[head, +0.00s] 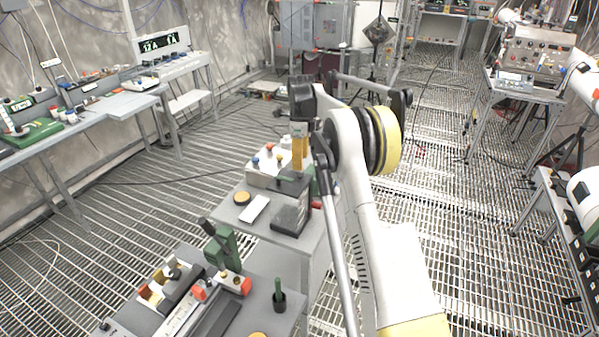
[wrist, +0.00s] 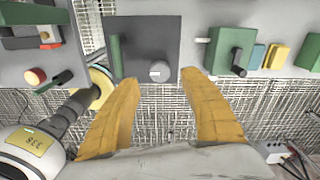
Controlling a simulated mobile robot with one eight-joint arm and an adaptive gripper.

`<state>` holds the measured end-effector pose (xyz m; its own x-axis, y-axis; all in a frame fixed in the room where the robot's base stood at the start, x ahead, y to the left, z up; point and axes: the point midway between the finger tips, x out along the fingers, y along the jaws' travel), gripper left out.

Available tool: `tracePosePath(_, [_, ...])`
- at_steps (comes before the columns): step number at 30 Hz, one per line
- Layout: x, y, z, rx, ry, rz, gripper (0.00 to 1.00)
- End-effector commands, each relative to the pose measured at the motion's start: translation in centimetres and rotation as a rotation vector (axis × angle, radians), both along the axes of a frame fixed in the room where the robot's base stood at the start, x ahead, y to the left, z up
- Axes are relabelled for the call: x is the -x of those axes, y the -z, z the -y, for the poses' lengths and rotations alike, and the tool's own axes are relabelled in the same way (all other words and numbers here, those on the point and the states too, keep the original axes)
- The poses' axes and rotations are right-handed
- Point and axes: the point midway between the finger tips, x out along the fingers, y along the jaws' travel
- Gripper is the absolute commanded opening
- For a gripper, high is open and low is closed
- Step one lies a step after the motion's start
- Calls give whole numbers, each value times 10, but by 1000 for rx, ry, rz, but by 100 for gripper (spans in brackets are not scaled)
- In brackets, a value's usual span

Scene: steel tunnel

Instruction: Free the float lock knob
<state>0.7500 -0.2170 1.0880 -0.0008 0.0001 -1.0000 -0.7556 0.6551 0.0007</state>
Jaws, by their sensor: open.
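In the wrist view, a round grey knob (wrist: 158,71) with a pale mark sits at the lower edge of a dark grey plate (wrist: 150,35). I take it for the float lock knob, but no readable label confirms this. A green upright bar (wrist: 116,54) stands at the plate's left. My gripper (wrist: 160,80) is open and empty. Its two orange fingers lie to either side of the knob, with gaps; whether the tips reach its depth cannot be told. In the head view my gripper (head: 300,160) points down over the middle bench, and the knob cannot be made out there.
A green block with a black lever (wrist: 230,50) stands right of the plate. A green device (head: 222,248) stands on the nearer bench.

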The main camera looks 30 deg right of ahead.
Motion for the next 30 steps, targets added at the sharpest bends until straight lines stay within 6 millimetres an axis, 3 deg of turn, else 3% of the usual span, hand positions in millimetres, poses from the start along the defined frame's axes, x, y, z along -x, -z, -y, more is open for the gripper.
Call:
tracePosePath(3, [0, 23, 0, 0, -1, 0, 52])
tracePosePath(7, [0, 37, 0, 0, -1, 0, 52])
tracePosePath(18, [0, 43, 0, 1, -2, 1, 52])
tracePosePath(19, [0, 43, 0, 1, -2, 1, 47])
tracePosePath(24, [0, 43, 0, 0, -2, 0, 0])
tracePosePath(30, [0, 42, 0, 0, -7, 0, 0])
